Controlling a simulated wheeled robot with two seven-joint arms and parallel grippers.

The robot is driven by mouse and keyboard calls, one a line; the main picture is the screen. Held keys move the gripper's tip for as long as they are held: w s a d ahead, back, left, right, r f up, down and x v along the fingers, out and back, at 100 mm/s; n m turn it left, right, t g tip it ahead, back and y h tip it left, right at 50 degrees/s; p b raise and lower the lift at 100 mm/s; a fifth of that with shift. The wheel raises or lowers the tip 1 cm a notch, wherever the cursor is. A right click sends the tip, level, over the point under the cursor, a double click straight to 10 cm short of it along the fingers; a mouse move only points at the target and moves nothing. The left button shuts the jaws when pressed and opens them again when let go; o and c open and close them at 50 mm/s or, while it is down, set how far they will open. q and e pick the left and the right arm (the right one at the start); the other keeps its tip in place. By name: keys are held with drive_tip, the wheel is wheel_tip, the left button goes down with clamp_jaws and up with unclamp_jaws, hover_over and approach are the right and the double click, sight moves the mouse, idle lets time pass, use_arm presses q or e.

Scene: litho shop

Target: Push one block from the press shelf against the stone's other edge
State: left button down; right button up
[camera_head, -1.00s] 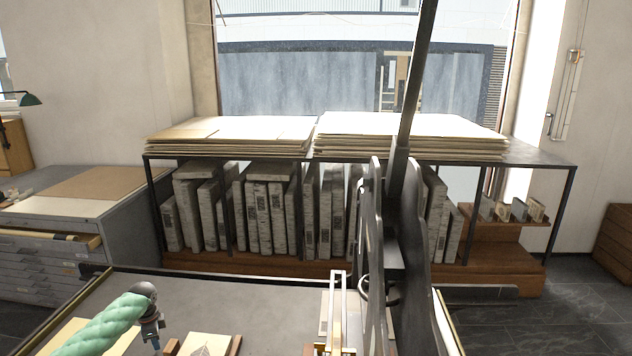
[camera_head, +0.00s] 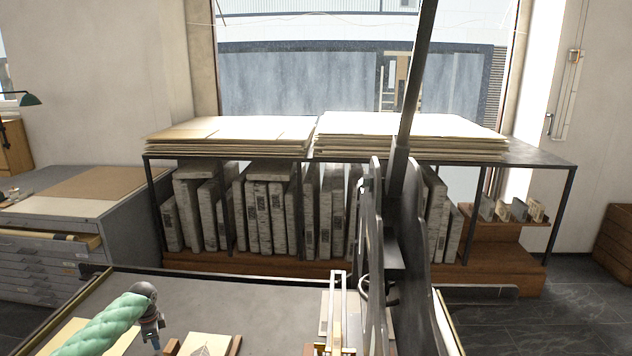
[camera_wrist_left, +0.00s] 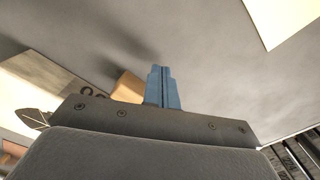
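A pale stone with a leaf drawing (camera_head: 208,346) lies on the press bed at the bottom of the head view, partly cut off by the frame. One brown wooden block (camera_head: 236,345) sits along its right edge. Another block (camera_head: 171,347) is at its left edge; I cannot tell whether it touches. My left gripper (camera_head: 156,343) is just left of that block, pointing down. In the left wrist view its blue fingers (camera_wrist_left: 162,88) are together with nothing seen between them. A tan block (camera_wrist_left: 129,87) shows beside them, near the lettered stone (camera_wrist_left: 45,82). My right gripper is not in view.
The press bed (camera_head: 235,288) is bare behind the stone. A paper sheet (camera_head: 80,338) lies at the left, under my arm. The tall dark press lever and side plates (camera_head: 412,240) stand to the right. A rack of upright stones (camera_head: 265,215) is behind.

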use_arm(q)
drive_tip(key=shift+d+f, duration=0.1)
drive_tip(key=shift+f, duration=0.65)
idle(0.4)
